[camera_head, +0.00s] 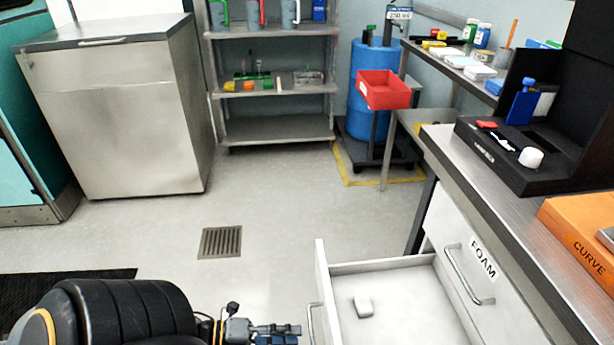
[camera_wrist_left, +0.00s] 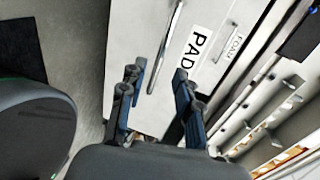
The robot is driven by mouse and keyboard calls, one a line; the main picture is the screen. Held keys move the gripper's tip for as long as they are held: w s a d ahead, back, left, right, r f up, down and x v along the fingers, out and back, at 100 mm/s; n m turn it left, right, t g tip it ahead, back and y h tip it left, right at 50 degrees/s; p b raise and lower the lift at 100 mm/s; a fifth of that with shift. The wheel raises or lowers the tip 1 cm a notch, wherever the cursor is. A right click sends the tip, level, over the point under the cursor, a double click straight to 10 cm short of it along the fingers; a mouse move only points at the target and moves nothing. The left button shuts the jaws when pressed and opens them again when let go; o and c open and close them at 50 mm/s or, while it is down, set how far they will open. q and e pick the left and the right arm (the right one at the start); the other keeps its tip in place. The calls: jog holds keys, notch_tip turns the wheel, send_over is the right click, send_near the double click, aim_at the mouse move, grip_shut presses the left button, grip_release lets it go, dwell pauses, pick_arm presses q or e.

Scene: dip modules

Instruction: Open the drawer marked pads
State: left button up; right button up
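The drawer marked PADS (camera_wrist_left: 140,30) stands pulled out. The bar handle (camera_wrist_left: 165,48) and the PADS label (camera_wrist_left: 196,58) show in the left wrist view. The handle's end (camera_head: 313,323) shows in the head view. My left gripper (camera_head: 298,332) is just outside the drawer front, by the handle. In the left wrist view its fingers (camera_wrist_left: 157,88) are apart, with the handle's lower end between or just beyond them. My right gripper is not in view.
The FOAM drawer (camera_head: 470,268) above is shut, with its own handle. The steel worktop (camera_head: 480,180) carries a black case (camera_head: 500,165) and an orange CURVE box (camera_head: 585,235). The floor with a drain grate (camera_head: 220,242) is clear left of the drawer.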

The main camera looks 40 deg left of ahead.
pick_arm(q)
jog(key=v, duration=0.5)
jog(key=shift+s+a, duration=0.25)
jog(key=shift+s, duration=0.1)
